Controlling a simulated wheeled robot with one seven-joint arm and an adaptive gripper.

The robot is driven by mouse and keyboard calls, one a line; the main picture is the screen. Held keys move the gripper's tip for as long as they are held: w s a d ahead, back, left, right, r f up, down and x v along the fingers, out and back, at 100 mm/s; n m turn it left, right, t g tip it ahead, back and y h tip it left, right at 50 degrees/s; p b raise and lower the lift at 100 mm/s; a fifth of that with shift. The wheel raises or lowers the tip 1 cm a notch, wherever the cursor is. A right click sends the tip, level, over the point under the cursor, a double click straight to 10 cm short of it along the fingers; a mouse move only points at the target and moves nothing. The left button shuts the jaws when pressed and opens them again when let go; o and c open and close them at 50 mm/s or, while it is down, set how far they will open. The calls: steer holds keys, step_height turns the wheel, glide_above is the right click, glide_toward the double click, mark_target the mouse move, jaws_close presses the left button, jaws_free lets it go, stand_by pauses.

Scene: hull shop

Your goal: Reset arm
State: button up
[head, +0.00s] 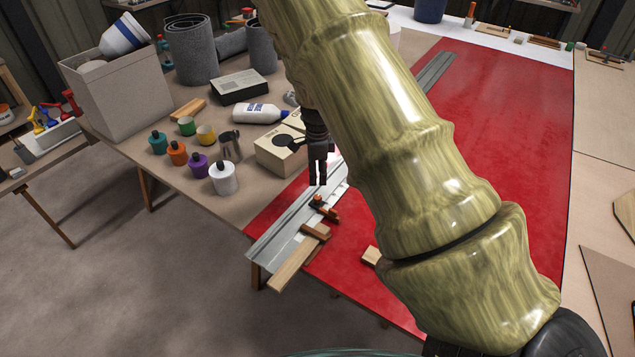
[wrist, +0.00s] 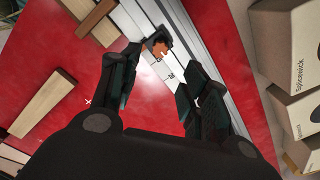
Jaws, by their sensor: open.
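My gripper (head: 318,182) hangs pointing down in the head view, over the metal strip at the near left part of the red sheet. In the wrist view my gripper (wrist: 155,80) has its two dark fingers spread apart with nothing held between them. An orange-topped clamp-like piece (head: 318,202) is just below and beside the fingertips in the head view. It also shows between the fingers in the wrist view (wrist: 160,49). My large yellow-green arm crosses the head view and hides the middle of the red sheet.
The metal strip (head: 283,232) lies along the red sheet (head: 500,130), with wooden pieces (head: 292,268) at its near end. Left of it are a box (head: 280,153), a white bottle (head: 258,113), several colored jars and a large grey bin (head: 120,95). Open floor is at lower left.

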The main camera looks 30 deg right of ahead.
steer(key=shift+r, duration=0.8)
